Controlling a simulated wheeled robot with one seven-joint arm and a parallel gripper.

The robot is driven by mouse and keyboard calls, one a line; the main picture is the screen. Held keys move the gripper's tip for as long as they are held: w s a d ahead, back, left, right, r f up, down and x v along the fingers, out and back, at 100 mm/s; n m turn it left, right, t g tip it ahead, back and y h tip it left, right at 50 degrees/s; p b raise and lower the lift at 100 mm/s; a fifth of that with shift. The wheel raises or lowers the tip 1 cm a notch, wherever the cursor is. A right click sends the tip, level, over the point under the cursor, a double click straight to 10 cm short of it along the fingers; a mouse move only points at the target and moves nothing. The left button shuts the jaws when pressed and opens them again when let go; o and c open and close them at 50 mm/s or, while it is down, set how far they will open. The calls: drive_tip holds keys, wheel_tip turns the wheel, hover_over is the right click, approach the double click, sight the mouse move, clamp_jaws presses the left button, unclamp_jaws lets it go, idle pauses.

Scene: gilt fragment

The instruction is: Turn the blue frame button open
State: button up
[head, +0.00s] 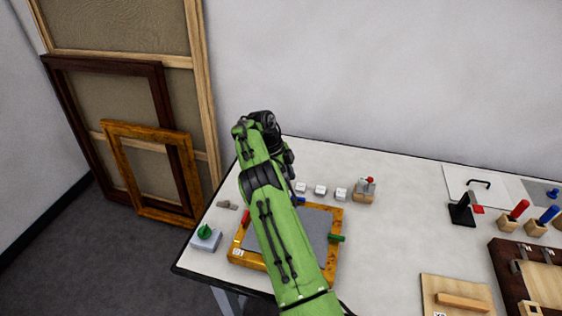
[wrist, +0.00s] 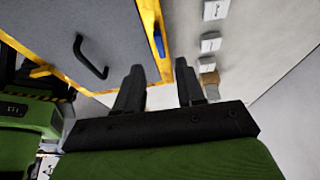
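The gilt frame (head: 334,262) lies on the table with a grey panel (head: 318,222) in it. The blue frame button (head: 300,200) is on its back rail, partly hidden by my arm in the head view. In the wrist view the blue button (wrist: 158,42) lies lengthwise along the yellow rail (wrist: 150,20). My gripper (wrist: 158,66) is open, its two fingers apart with nothing between them. The button appears beyond the fingertips, not touching them. In the head view my arm hides the fingers.
A red button (head: 245,217) and a green button (head: 337,238) sit on the frame's side rails. A black handle (wrist: 90,58) stands on the panel. Several white blocks (head: 320,190) stand behind the frame. A green knob (head: 205,231) is at left. Table between frame and right-hand items is clear.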

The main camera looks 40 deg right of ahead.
drive_tip(key=p+v, duration=0.5)
drive_tip(key=v, duration=0.3)
drive_tip(key=shift+r, duration=0.25)
